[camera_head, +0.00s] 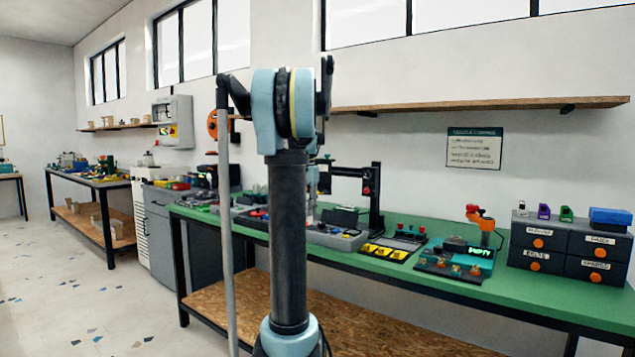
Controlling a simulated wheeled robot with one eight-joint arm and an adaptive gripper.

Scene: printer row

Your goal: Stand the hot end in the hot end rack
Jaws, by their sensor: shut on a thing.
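My arm stands in the middle of the view, and its upright link covers part of the bench. A pale blue part (312,185), which looks like my wrist, shows just right of that link. My gripper's fingertips are hidden, and I cannot see a hot end in them. A low dark rack (436,272) with several copper-coloured pieces stands on the green bench, right of centre, with a lit "EMPTY" display (481,251) at its back. It may be the hot end rack, but the pieces are too small to identify surely.
The green bench (535,293) has bare room at its front right. A tray with yellow blocks (384,252) and a black stand (375,195) are left of the rack. An orange tool (481,219) stands behind it. Grey drawers (568,249) are at right; a wall shelf (480,105) runs above.

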